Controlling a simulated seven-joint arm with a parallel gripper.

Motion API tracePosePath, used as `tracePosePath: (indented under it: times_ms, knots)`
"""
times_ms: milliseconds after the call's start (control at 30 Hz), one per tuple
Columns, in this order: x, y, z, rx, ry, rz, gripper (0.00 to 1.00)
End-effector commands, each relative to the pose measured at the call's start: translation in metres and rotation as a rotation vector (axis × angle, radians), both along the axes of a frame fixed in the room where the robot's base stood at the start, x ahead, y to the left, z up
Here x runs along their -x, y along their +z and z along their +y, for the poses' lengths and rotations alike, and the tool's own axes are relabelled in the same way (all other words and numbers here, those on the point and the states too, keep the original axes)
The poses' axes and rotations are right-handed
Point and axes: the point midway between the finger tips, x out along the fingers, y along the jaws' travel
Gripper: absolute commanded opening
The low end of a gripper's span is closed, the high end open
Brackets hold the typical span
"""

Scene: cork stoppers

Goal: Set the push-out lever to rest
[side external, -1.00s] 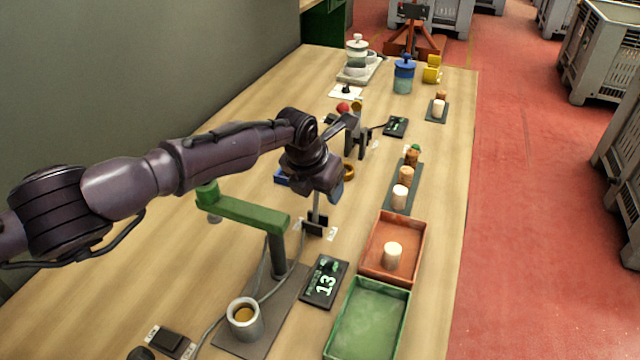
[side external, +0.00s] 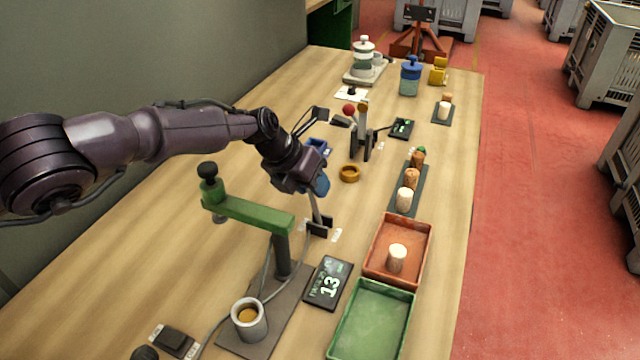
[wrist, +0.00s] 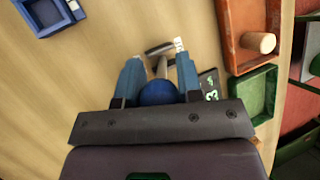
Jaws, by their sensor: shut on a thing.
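The push-out lever (side external: 316,210) is a grey metal stem rising from a small black base (side external: 318,231) on the table. Its stem leans to the left, with the top left of the base in the side view. My gripper (side external: 317,188) is at the top of the stem. In the wrist view a round blue knob (wrist: 158,93) sits between the two blue-grey fingers of my gripper (wrist: 158,66), which is shut on it. The fingers partly hide the knob in the side view. White labels (side external: 337,235) lie beside the base.
A green-armed stand (side external: 248,214) with a cup (side external: 249,320) is in front. A display (side external: 328,284) reads 13. An orange tray (side external: 381,278) holds a cork; a green tray (side external: 371,322) is empty. Behind are a red-balled device (side external: 361,148), brass ring (side external: 349,173) and corks on a dark strip (side external: 408,205).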

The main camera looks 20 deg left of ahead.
Motion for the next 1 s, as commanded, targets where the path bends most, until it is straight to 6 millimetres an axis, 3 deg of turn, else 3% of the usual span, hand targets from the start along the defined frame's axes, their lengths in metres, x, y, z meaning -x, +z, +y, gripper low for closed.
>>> tracePosePath:
  times_ms: [333,1000]
  knots:
    - [0.0,-0.008,0.023,0.253,0.005,0.002,0.0]
    - [0.0,-0.016,0.035,0.241,0.002,0.001,0.0]
